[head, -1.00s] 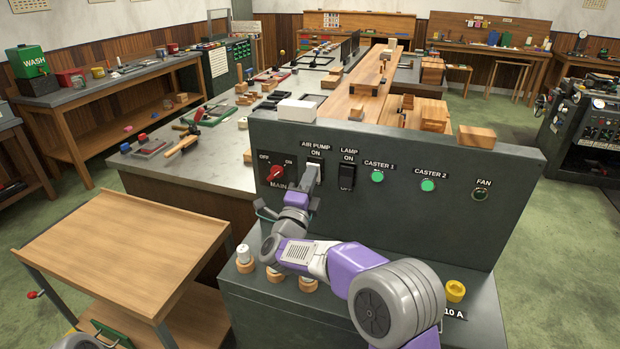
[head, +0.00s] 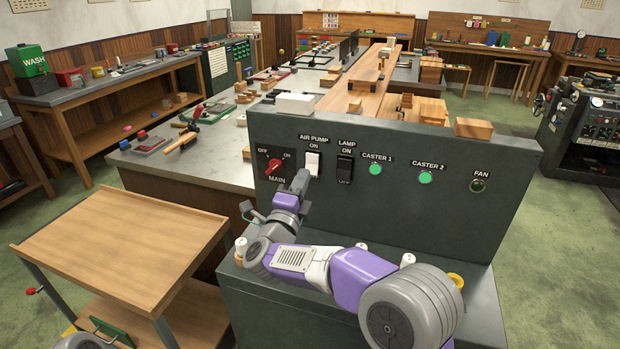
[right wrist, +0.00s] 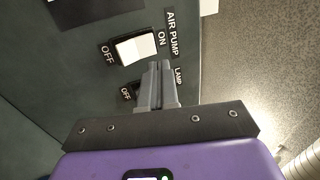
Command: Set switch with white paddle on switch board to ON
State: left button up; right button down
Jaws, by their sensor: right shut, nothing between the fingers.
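The switch with the white paddle (head: 312,163) is on the dark switch board (head: 420,210), under the label AIR PUMP. In the right wrist view the white paddle (right wrist: 136,48) lies between the OFF and ON labels. I cannot tell for sure which end is pressed in. My right gripper (head: 301,180) is shut and empty, just below the white paddle in the head view. In the right wrist view its closed fingertips (right wrist: 158,66) are near the paddle and beside the LAMP switch, seemingly apart from both. My left gripper is not in view.
The red MAIN knob (head: 274,165) is left of the paddle, and the black LAMP switch (head: 345,169) is right of it. Green CASTER lights (head: 375,169) and a FAN button (head: 478,186) lie further right. A wooden cart (head: 120,250) stands at left.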

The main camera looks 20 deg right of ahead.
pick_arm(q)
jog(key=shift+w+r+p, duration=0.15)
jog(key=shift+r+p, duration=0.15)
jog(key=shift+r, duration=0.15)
pick_arm(e)
jog(key=s+a, duration=0.4)
jog(key=s, duration=0.2)
jog(key=shift+s+a+r, duration=0.25)
jog(key=shift+s+r, duration=0.05)
